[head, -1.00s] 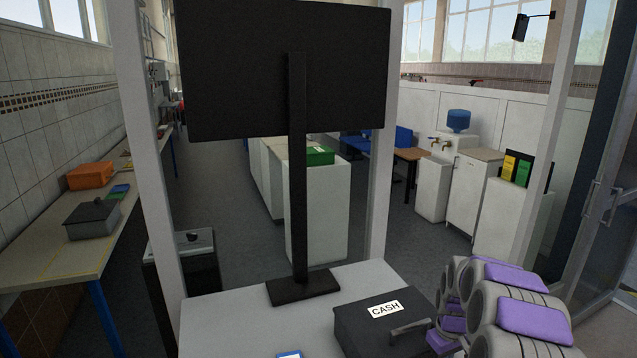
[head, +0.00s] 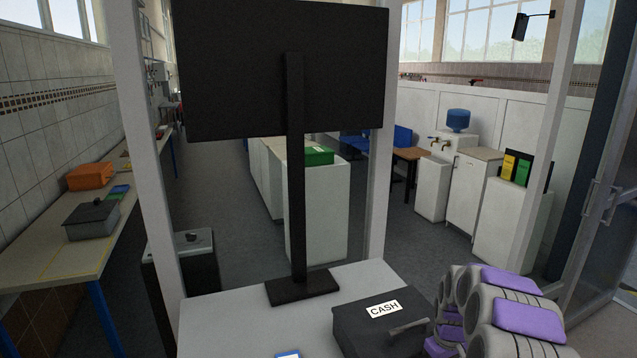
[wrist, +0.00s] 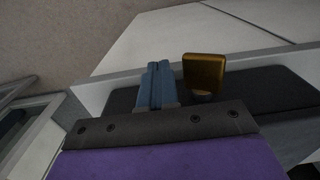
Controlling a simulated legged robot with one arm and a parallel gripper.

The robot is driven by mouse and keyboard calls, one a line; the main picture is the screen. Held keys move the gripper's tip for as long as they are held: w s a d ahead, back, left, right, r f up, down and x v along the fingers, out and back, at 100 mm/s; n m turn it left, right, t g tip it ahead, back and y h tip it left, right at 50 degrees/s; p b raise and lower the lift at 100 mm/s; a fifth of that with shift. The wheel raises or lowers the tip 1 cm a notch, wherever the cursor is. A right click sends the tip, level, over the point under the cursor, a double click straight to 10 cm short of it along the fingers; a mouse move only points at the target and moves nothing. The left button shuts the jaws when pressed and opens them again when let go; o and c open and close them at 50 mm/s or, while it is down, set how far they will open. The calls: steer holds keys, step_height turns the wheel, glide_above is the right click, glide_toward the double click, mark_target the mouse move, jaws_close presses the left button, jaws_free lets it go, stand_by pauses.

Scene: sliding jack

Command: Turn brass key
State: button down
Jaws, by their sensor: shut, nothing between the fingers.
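The brass key (wrist: 204,72) shows in the wrist view as a gold-brown block standing by a dark surface (wrist: 262,97). My gripper (wrist: 155,68) is shut, with its blue-grey fingers together and nothing between them. The fingers are just left of the key, with a narrow gap between them in the picture. Whether the fingers touch the key farther down cannot be told. In the head view the key cannot be made out.
A black box labelled CASH (head: 372,322) sits on the white counter (head: 225,318), with a grey bar by its right side. A large black screen (head: 285,75) stands on the counter behind it. A workbench (head: 55,262) runs along the left wall.

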steer(key=shift+a, duration=0.2)
steer(key=shift+s+a, duration=0.3)
steer(key=shift+a, duration=0.3)
